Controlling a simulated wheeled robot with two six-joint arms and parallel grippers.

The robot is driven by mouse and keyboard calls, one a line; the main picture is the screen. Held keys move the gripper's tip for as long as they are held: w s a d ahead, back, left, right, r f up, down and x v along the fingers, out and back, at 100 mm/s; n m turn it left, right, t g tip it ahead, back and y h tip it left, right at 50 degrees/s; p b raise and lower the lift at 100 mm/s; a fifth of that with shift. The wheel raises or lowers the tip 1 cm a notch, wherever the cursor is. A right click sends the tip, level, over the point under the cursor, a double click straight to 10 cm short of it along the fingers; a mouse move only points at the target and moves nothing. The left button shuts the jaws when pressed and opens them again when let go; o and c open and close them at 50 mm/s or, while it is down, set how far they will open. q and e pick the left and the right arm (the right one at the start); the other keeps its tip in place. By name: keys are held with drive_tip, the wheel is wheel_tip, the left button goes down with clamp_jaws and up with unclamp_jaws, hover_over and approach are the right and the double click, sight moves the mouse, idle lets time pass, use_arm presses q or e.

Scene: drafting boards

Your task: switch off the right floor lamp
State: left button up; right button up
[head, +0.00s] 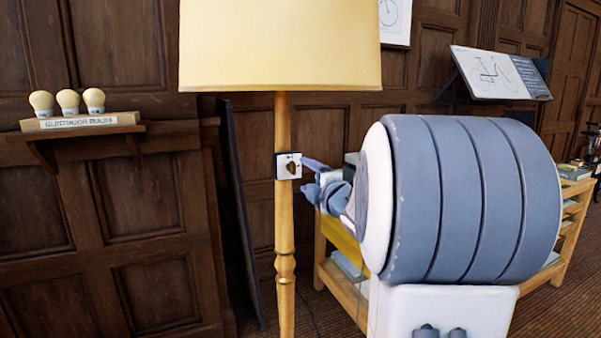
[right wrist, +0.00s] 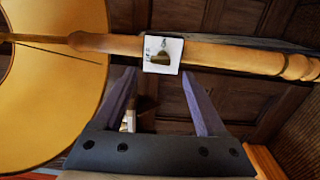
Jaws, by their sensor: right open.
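A floor lamp with a cream shade (head: 280,45) and a turned wooden pole (head: 285,225) stands in the middle of the head view. I cannot tell for sure whether it is lit. A small white switch plate (head: 288,166) with a brass-brown knob or lever is on the pole; the plate also shows in the right wrist view (right wrist: 151,62). My right gripper (head: 306,168) is just right of the plate. In the right wrist view its two fingers (right wrist: 159,74) are apart, with the plate just beyond their tips and nothing between them. My left gripper is out of view.
A wall shelf (head: 130,129) with 3 bulbs (head: 68,101) is at the left. A dark panel (head: 240,215) leans behind the pole. A wooden shelf unit (head: 345,290) stands behind my right arm. A tilted drafting board (head: 498,74) is at the right.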

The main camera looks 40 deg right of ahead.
drive_tip(key=v, duration=0.3)
drive_tip(key=shift+s, duration=0.4)
